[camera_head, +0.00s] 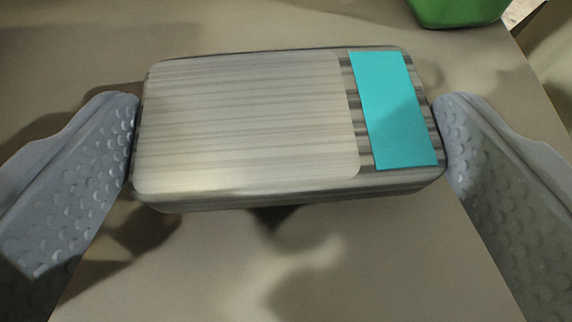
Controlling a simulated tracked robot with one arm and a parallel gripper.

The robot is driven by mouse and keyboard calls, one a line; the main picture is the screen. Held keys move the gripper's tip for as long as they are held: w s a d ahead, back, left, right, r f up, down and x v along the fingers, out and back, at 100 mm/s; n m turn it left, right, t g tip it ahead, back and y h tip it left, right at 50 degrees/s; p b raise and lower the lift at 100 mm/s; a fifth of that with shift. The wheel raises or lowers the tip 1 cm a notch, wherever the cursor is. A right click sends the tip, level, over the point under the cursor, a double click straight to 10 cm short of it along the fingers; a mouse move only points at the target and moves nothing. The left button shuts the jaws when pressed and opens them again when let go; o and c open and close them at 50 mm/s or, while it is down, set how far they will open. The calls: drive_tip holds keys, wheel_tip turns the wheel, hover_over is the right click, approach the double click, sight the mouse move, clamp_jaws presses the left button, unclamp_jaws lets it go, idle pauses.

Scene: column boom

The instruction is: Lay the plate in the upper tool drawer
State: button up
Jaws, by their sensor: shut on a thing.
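In the head camera view, a flat rounded block (245,125) with grey and pale streaks, which I take to be the plate, spans the gap between my fingers. A turquoise strip (394,110) crosses its right part. My gripper (288,140) is shut on it, with one textured grey finger against its left end and the other against its right end. Whether it is lifted off the surface below cannot be told for sure. No tool drawer can be made out in this view.
A plain beige-brown surface (350,270) fills the area under and around the plate, with soft shadows on it. Part of a green object (457,12) shows at the top right, near that surface's right edge.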

drive_tip(key=shift+f, duration=0.7)
drive_tip(key=o, duration=1.2)
drive_tip(key=shift+f, duration=0.1)
drive_tip(key=shift+o, duration=0.2)
drive_tip(key=v, duration=1.2)
